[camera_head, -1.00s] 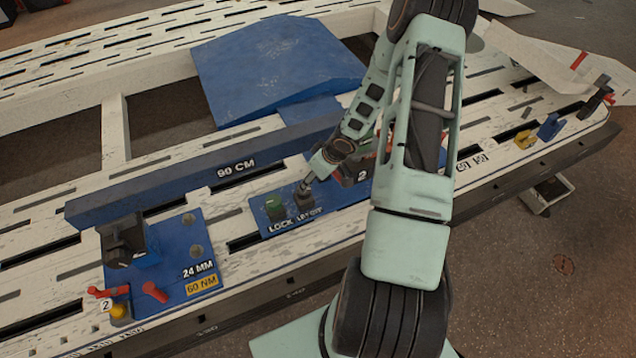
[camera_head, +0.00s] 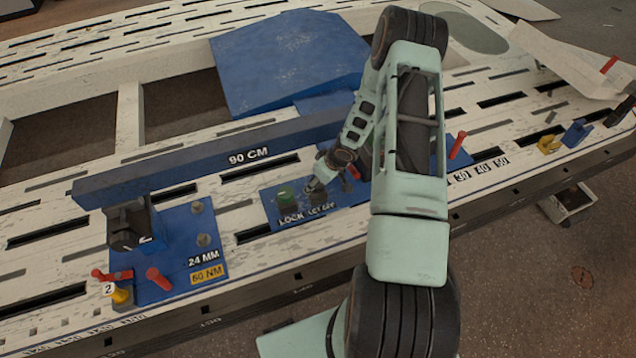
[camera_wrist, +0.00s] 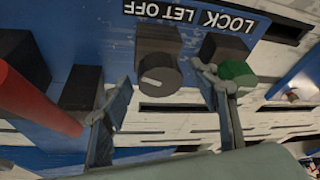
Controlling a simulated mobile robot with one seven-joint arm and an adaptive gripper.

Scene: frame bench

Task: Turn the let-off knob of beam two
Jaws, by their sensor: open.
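The let-off knob is a dark round knob with a pale mark on a dark block (camera_wrist: 158,76), beside the LET OFF label (camera_wrist: 168,12) in the wrist view. In the head view the knob (camera_head: 317,197) is partly hidden by my gripper (camera_head: 316,186). In the wrist view my gripper (camera_wrist: 163,84) is open, with one finger on each side of the knob and visible gaps between. The right finger is close to the green LOCK knob (camera_wrist: 237,73); whether they touch I cannot tell. In the head view the green LOCK knob (camera_head: 286,196) is just left of my gripper.
A red lever (camera_wrist: 38,100) and dark blocks stand left of the fingers in the wrist view. A blue 90 CM beam (camera_head: 225,160) runs behind the knobs. A blue plate marked 24 MM (camera_head: 180,265) with a dark clamp is at left. A blue ramp (camera_head: 290,60) lies behind.

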